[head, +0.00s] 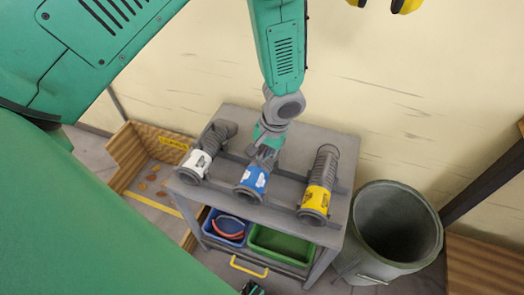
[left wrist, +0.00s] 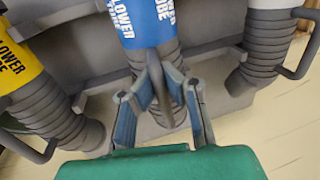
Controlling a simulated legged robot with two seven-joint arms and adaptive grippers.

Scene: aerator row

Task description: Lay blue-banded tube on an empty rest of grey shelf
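The blue-banded tube (head: 252,180) lies on the grey trolley top (head: 335,150), between a white-banded tube (head: 201,158) and a yellow-banded tube (head: 317,190). Its blue band (left wrist: 143,22) and grey ribbed body also show in the left wrist view. My left gripper (head: 264,155) is down at this tube's far end. In the left wrist view its fingers (left wrist: 167,85) stand on both sides of the tube's grey handle; whether they press on it is unclear. A small dark and green piece (head: 252,288) at the head view's bottom edge may be my right gripper. I cannot identify a separate grey shelf.
A blue tray (head: 226,238) and a green tray (head: 281,242) sit on the trolley's lower level. A large grey-green bin (head: 412,255) stands close on the right. A wooden box (head: 125,150) is on the left. The wall is behind.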

